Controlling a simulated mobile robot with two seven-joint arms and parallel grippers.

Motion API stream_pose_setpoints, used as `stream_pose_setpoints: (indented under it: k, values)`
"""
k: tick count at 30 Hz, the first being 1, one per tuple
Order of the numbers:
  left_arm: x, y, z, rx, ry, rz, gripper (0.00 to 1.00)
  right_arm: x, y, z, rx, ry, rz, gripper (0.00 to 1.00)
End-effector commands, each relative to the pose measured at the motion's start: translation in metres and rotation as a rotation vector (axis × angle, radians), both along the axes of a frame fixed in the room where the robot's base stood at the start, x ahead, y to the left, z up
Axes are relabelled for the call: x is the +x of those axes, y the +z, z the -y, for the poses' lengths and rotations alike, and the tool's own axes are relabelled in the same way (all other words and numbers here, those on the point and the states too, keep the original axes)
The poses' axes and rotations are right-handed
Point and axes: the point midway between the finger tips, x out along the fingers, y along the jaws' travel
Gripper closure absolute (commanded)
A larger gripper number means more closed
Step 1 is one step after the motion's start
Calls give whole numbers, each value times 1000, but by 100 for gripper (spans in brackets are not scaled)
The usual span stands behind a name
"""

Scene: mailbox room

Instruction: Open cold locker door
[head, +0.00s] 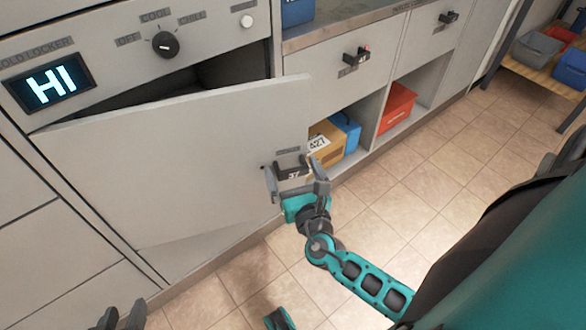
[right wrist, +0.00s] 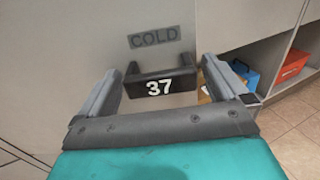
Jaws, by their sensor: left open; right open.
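Contact cannot be told. My left gripper (head: 121,314) is open at the bottom left, well away from the handle.
A dial (head: 165,44) is above the door. Open cubbies to the right hold a tan box (head: 327,143), a blue bin (head: 346,128) and a red bin (head: 397,106). A wooden shelf (head: 548,76) with bins is at the far right. Tiled floor is clear.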

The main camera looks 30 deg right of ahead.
Motion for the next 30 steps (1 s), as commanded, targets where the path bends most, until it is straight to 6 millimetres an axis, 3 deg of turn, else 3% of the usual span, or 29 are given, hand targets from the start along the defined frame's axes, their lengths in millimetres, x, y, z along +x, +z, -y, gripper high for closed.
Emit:
stream_pose_setpoints:
  k: [3, 26, 30]
  values:
    - [0, -1, 0, 1, -1, -1, 57, 0, 0, 0, 0, 0, 0, 0]
    - [-1, -1, 0, 2, -1, -4, 57, 0, 0, 0, 0, 0, 0, 73]
    - [-1, -1, 0, 2, -1, -4, 57, 0, 0, 0, 0, -1, 0, 73]
